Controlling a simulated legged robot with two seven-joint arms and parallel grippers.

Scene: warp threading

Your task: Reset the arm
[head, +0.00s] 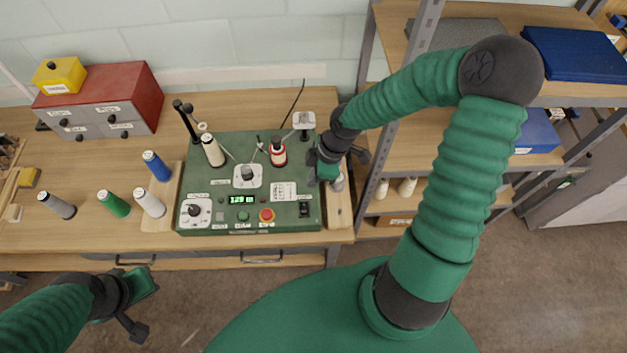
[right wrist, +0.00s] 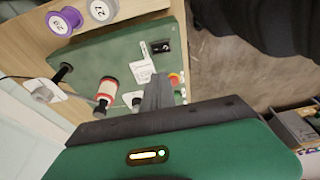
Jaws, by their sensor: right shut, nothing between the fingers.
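My right arm reaches over the bench from the right in the head view. Its gripper (head: 325,165) is above the right end of the green machine (head: 215,222), near a red and white spool (head: 278,153). In the right wrist view the shut fingers (right wrist: 158,92) point over the machine panel (right wrist: 105,62), with nothing between them. The red and white spool (right wrist: 107,88) stands to the left of the fingers there. My left gripper (head: 138,308) hangs in front of the bench at lower left, clear of everything.
Several spools, such as the blue one (head: 157,166) and the green one (head: 113,204), stand left of the machine. A red-topped drawer box (head: 130,90) is at the back left. A metal shelf (head: 397,110) stands close to my right arm. The floor in front is clear.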

